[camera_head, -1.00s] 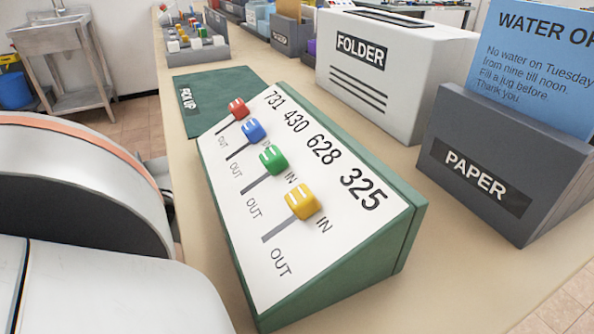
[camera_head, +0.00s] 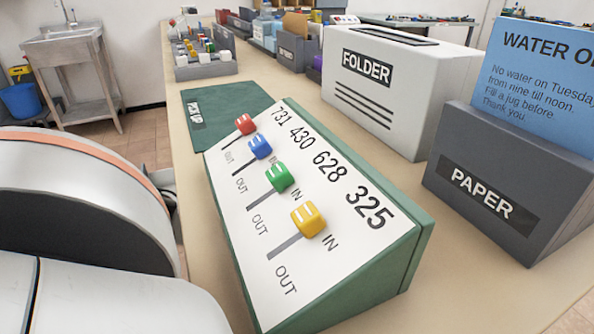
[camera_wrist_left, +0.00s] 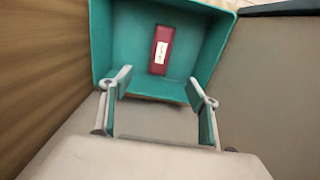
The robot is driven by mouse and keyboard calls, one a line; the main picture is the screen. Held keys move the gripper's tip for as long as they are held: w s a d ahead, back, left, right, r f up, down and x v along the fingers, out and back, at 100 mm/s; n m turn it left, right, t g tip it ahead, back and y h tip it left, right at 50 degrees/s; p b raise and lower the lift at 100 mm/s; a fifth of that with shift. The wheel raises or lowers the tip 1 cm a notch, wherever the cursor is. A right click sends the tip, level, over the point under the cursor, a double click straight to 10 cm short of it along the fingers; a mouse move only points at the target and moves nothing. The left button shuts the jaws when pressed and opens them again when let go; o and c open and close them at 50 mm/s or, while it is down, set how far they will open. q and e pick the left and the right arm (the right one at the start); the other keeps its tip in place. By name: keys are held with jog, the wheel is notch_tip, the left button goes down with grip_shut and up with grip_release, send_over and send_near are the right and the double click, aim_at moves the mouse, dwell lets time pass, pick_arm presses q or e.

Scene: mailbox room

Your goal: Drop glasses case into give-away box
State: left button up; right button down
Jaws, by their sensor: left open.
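In the left wrist view, an open teal box (camera_wrist_left: 205,50) stands ahead of my left gripper (camera_wrist_left: 160,84). A dark red oblong item (camera_wrist_left: 164,34) with a white label lies inside on the box floor; it may be the glasses case, but the label is too small to read. My left gripper is open and nothing shows between its fingers, which are at the near edge of the box. The box shows no readable name. In the head view neither gripper shows. My right gripper is in no frame.
The head view shows a long counter with a green slider panel (camera_head: 330,185), a dark green mat (camera_head: 225,110), a white FOLDER box (camera_head: 430,85) and a grey PAPER holder (camera_head: 450,150). A sink (camera_head: 72,45) stands at the back left. A brown surface (camera_wrist_left: 40,80) flanks the teal box.

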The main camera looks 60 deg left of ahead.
pick_arm(q)
notch_tip(320, 180, up, 8)
jog(key=shift+s+f, duration=0.1)
jog(key=shift+f, duration=0.05)
dwell(0.6)
